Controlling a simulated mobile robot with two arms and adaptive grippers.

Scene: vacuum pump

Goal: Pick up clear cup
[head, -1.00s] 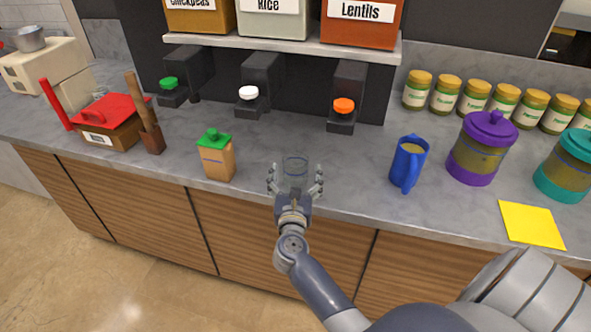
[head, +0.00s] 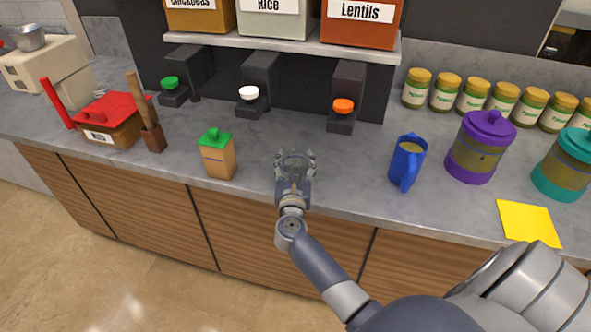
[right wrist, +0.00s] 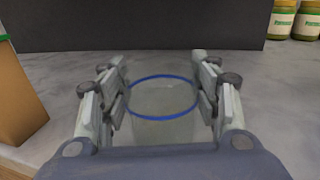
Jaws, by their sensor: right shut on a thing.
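The clear cup (right wrist: 162,105) is see-through with a blue ring and stands between the fingers of my right gripper (right wrist: 162,88) in the right wrist view. In the head view my right gripper (head: 295,160) is over the grey counter, near its front edge, with its fingers closed around the cup. There the cup is mostly hidden by the fingers. The cup looks upright; I cannot tell whether it is clear of the counter. My left gripper does not show.
An orange carton with a green lid (head: 218,157) stands left of my right gripper, and a blue mug (head: 407,163) stands to the right. Dispensers with green, white and orange knobs (head: 343,106) are behind. A purple-lidded jar (head: 478,150) and yellow paper (head: 527,223) lie farther right.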

